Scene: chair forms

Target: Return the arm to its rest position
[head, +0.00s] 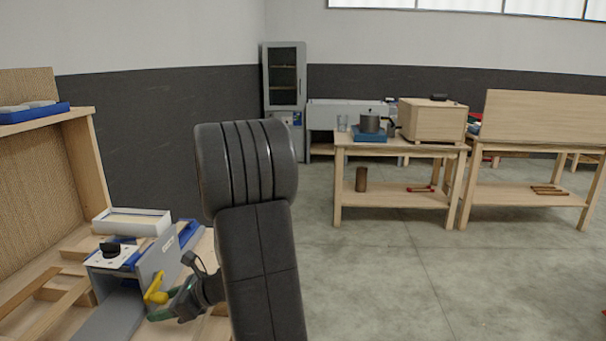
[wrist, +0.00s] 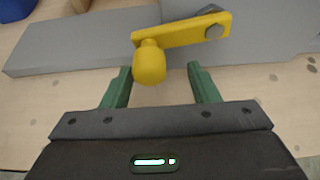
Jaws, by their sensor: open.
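My gripper (wrist: 160,85) is open, with its two green fingers apart on either side of the knob of a yellow crank handle (wrist: 182,36). I cannot tell whether the fingers touch the knob. In the head view my gripper (head: 160,312) is low at the left, beside the yellow handle (head: 155,287) on a grey fixture (head: 160,262). My dark arm (head: 258,255) stands bent in the middle of the head view and hides part of the bench and floor behind it.
The fixture stands on a wooden workbench (head: 25,322) with a white box (head: 132,222) behind it. A shelf with a blue tray (head: 35,115) is above. A wooden table (head: 400,147) with a pot (head: 370,123) stands at the back. Open concrete floor (head: 440,280) lies at the right.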

